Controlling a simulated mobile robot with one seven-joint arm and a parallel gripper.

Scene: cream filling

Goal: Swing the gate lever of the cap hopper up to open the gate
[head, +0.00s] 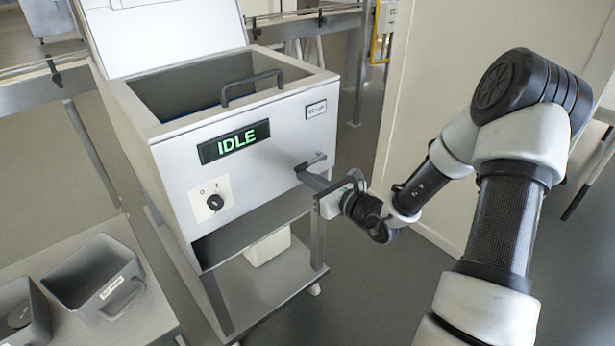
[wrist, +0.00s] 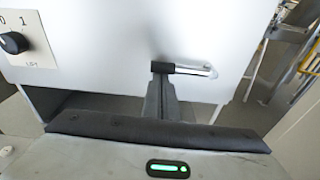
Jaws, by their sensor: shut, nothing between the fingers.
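The cap hopper (head: 180,180) is a pale box on a frame, its display reading IDLE. Its gate lever (head: 317,160) is on the right part of the front face. In the wrist view the lever (wrist: 198,70) is a bright rod with a black grip at its left end, lying about level. My gripper (head: 302,171) is shut and empty, pointing at the front face. In the wrist view its fingertips (wrist: 161,80) are just below the black grip and overlap its lower edge; I cannot tell whether they touch it.
A rotary switch (head: 215,202) is on the front face, left of the lever. Below is a dark outlet opening (head: 250,228). Grey bins (head: 95,278) stand on a table at lower left. A pale wall panel (head: 440,90) stands to the right.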

